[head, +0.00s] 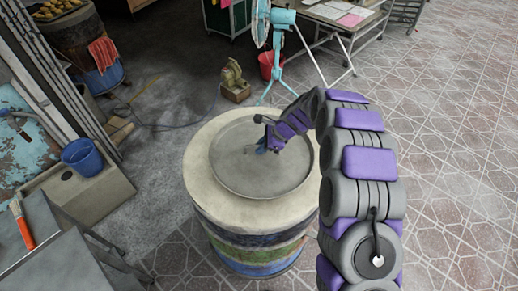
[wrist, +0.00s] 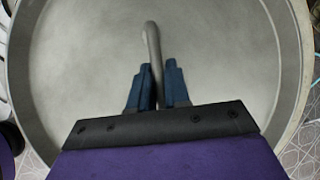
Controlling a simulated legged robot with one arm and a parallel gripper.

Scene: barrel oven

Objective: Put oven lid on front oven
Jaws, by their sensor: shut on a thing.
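The front oven (head: 245,215) is a barrel with a pale round top and coloured bands on its side. The oven lid (head: 232,178) is a round grey metal disc with a raised rim. In the head view it lies over the middle of the oven's top; I cannot tell whether it rests there or is held just above. My gripper (head: 262,148) is over the lid. In the wrist view the two blue fingers of my gripper (wrist: 158,82) are shut on the lid's curved handle (wrist: 152,42), and the lid (wrist: 90,60) fills most of the picture.
Another barrel oven (head: 98,72) stands at the back left. A blue bucket (head: 82,157) sits on a sink ledge at left, near a table with an orange-handled brush (head: 23,225). A fan (head: 277,45) and red bucket (head: 270,66) stand behind. Tiled floor at right is clear.

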